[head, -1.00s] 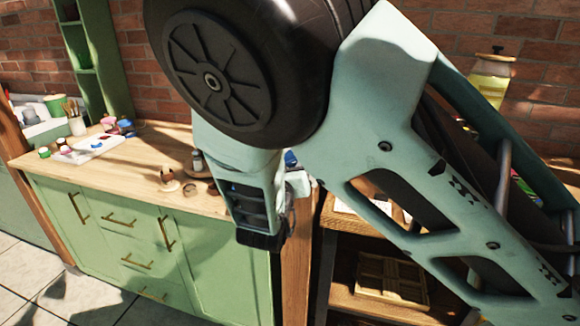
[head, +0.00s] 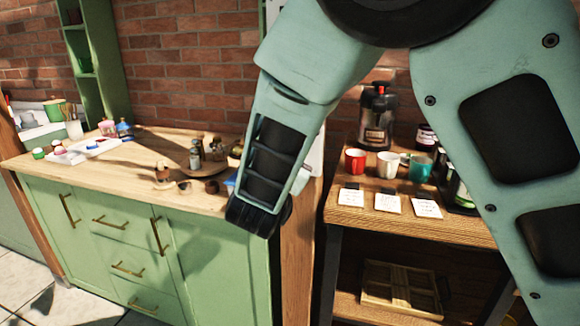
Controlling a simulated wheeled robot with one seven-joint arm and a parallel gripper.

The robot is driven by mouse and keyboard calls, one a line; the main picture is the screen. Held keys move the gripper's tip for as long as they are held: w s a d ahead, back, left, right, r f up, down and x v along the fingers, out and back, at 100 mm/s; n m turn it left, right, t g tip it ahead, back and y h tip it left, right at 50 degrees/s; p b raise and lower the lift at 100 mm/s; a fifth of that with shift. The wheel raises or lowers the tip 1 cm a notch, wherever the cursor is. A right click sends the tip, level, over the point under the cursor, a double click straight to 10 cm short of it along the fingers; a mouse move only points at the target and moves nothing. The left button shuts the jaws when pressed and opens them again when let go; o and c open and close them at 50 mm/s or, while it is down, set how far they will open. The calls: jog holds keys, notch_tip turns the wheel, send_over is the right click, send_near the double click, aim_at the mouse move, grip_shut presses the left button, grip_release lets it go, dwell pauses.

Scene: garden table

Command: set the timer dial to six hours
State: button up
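I cannot make out a timer or its dial in the head view. My pale green arm crosses the middle and right of the view and hides part of the scene. Its dark lower end hangs in front of the right end of the wooden counter (head: 120,165), by a wooden post. No fingertips can be made out there, so I cannot tell whether my gripper is open or shut, or whether it holds anything.
The counter's green cabinet (head: 205,265) has gold handles. Small bottles stand on a round tray (head: 188,165). On the right shelf are an airpot (head: 377,117), a red mug (head: 355,161), a white mug (head: 387,165), a teal mug (head: 420,169) and cards. A wooden tray (head: 395,285) lies below.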

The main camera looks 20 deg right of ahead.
jog(key=m+g+b, duration=0.1)
jog(key=m+b, duration=1.3)
jog(key=b, duration=0.5)
jog(key=m+h+b, duration=0.1)
jog(key=m+b, duration=1.3)
jog(key=b, duration=0.5)
jog(key=shift+w+a+r+g, duration=0.1)
jog(key=shift+a+g, duration=0.05)
jog(key=shift+g, duration=0.25)
jog(key=shift+r+m, duration=0.1)
jog(key=shift+m, duration=0.2)
jog(key=o, duration=0.9)
jog(key=shift+r, duration=0.1)
